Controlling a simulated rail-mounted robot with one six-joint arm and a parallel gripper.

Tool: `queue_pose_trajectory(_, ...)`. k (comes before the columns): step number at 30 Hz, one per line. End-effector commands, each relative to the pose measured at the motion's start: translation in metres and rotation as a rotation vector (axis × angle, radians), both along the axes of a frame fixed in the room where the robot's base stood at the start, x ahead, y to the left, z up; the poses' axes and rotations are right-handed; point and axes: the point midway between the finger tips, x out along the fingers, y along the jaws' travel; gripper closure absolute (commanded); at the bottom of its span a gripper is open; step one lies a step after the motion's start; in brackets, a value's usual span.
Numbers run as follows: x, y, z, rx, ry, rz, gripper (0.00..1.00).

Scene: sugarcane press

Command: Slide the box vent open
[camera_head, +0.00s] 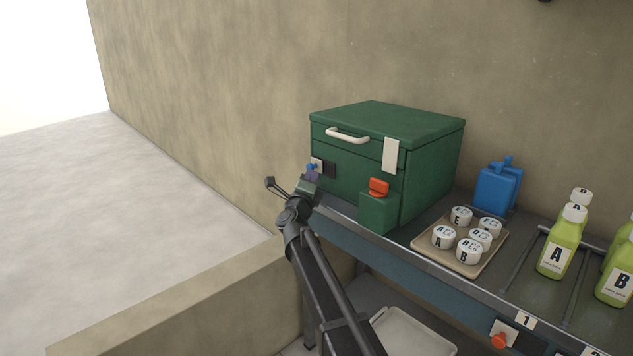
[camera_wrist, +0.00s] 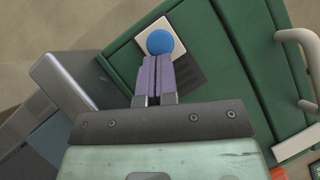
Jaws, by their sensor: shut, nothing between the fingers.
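The green box (camera_head: 350,183) stands at the left end of the bench. Its front carries a dark slotted vent (camera_head: 329,170), with a white plate (camera_head: 318,162) and a blue knob (camera_head: 311,167) at its left. In the wrist view the blue knob (camera_wrist: 160,42) sits on the white plate (camera_wrist: 146,28), and the vent slots (camera_wrist: 189,72) are partly uncovered beside it. My gripper (camera_head: 310,175) is shut and empty at the box front. Its purple fingertips (camera_wrist: 155,60) are right at the knob; I cannot tell whether they touch it.
The box lid has a white handle (camera_head: 347,135) and a white latch strip (camera_head: 390,154). A red knob (camera_head: 379,187) tops a green block at the front. Right of the box are a tray of lettered jars (camera_head: 415,243), a blue can (camera_head: 498,188) and green bottles (camera_head: 560,250).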

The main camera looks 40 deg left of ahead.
Motion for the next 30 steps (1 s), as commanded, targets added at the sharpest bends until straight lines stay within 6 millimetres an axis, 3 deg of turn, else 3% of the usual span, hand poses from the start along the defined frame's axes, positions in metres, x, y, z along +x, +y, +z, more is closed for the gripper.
queue_pose_trajectory(13,0.000,0.000,-0.002,-0.001,0.000,0.001,1.00)
queue_pose_trajectory(21,-0.006,-0.028,-0.023,0.001,0.001,-0.006,1.00)
queue_pose_trajectory(30,-0.070,-0.057,-0.045,0.001,0.000,-0.005,1.00)
